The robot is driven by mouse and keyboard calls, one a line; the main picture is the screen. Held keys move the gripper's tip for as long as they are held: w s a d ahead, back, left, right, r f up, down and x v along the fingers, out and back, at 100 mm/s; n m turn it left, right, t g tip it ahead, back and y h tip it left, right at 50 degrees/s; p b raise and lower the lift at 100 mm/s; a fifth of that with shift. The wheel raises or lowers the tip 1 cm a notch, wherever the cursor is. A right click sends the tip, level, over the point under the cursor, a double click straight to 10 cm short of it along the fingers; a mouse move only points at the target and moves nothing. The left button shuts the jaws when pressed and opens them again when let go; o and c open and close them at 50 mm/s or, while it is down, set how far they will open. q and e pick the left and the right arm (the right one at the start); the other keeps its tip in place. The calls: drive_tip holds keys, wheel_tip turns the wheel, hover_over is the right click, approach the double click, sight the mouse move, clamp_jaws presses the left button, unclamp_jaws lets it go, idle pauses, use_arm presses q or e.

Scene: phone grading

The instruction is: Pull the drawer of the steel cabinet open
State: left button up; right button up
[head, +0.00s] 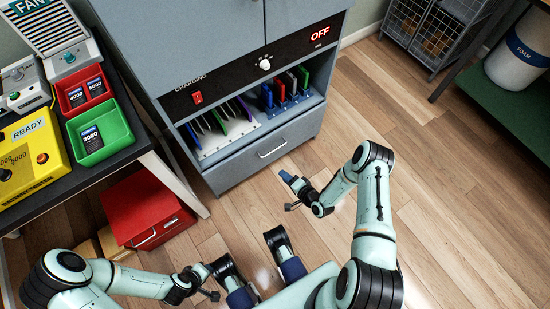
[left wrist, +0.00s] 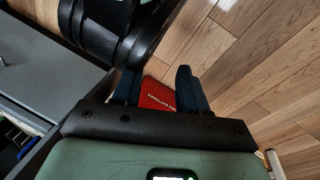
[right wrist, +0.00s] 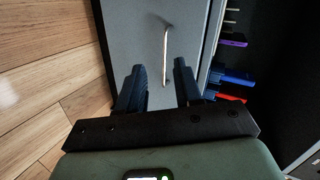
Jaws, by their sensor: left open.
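The steel cabinet (head: 185,40) stands at the top centre of the head view. Its drawer (head: 240,170) is at the bottom and looks shut, its front flush with the cabinet. A bar handle (head: 272,150) runs across the drawer front; it also shows in the right wrist view (right wrist: 166,52). My right gripper (head: 290,181) is open and empty, pointing at the drawer front, a short way from the handle. In the right wrist view the handle lies ahead of the spread fingers (right wrist: 159,88). My left gripper (head: 202,271) is open and empty, low at the left.
A red toolbox (head: 150,212) sits on the floor beneath a dark table (head: 118,160) at left; it shows beyond the left fingers (left wrist: 157,94). Racks of coloured phones (head: 285,88) fill the shelf above the drawer. The wooden floor (head: 420,150) before and right of the cabinet is clear.

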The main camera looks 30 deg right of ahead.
use_arm(q)
wheel_tip(320, 180, down, 4)
drive_tip(key=w+a+f+b, duration=0.1)
drive_tip(key=w+a+b, duration=0.1)
drive_tip(key=b, duration=0.1)
use_arm(e)
drive_tip(key=w+d+f+m+t+h, duration=0.1)
drive_tip(key=w+d+f+m+t, duration=0.15)
drive_tip(key=d+f, duration=0.2)
use_arm(q)
drive_tip(key=s+f+n+g+b, duration=0.1)
drive_tip(key=s+f+g+b, duration=0.2)
drive_tip(key=s, duration=0.5)
drive_tip(key=shift+s+a+f+b, duration=0.3)
drive_tip(key=shift+a+f+b, duration=0.2)
drive_tip(key=shift+f, duration=0.3)
use_arm(e)
drive_tip(key=d+r+x, duration=0.1)
drive_tip(key=x, duration=1.1)
drive_tip(key=shift+w+a, duration=0.35)
drive_tip(key=shift+r+m, duration=0.15)
drive_tip(key=shift+m, duration=0.1)
clamp_jaws()
use_arm(q)
drive_tip(key=shift+d, duration=0.1)
